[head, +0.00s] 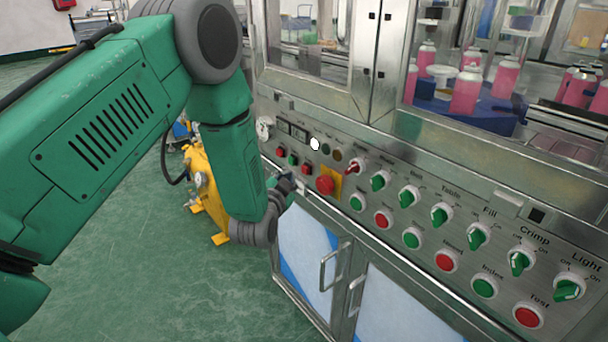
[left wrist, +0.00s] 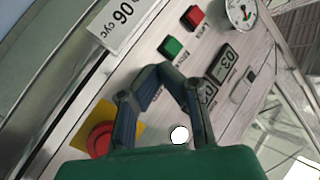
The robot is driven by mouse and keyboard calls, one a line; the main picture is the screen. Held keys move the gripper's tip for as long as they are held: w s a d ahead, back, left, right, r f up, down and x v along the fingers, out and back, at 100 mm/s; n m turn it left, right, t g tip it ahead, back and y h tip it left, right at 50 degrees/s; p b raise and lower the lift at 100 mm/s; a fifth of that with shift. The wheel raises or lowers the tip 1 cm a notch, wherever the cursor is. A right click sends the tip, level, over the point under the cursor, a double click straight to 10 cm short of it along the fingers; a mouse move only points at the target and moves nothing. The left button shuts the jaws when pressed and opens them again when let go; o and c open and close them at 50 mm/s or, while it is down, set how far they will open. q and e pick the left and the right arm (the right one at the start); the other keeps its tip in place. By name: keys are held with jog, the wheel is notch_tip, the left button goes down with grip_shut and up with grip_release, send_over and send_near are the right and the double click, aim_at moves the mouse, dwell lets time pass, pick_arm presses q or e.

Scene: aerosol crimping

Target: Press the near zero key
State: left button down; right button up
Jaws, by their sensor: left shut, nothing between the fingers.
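The steel control panel (head: 440,205) crosses the head view. Its left end carries two small dark displays (head: 300,133), also in the left wrist view (left wrist: 227,63), where a small dark square (left wrist: 250,76) sits beside them. I cannot read any zero label, so which key is the near zero key is unclear. My left gripper (head: 287,184) is in front of the panel's left end, partly hidden by my arm in the head view. In the left wrist view its fingers (left wrist: 162,72) meet at the tips, shut and empty, over the panel near a green button (left wrist: 172,46). Contact cannot be told.
A red emergency stop (head: 326,184) on a yellow plate is close to the gripper. A red button (left wrist: 193,17) and a gauge (left wrist: 240,14) lie beyond the fingertips. Green switches and round buttons fill the panel's right. Cabinet handles (head: 333,265) stick out below.

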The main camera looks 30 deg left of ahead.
aim_at(305, 170)
pick_arm(q)
jog(key=shift+w+d, duration=0.3)
jog(key=shift+w, duration=0.35)
jog(key=shift+a, duration=0.1)
dwell(0.9)
jog(key=shift+w+d+r, duration=0.15)
jog(key=shift+w+d, duration=0.1)
jog(key=shift+w, duration=0.1)
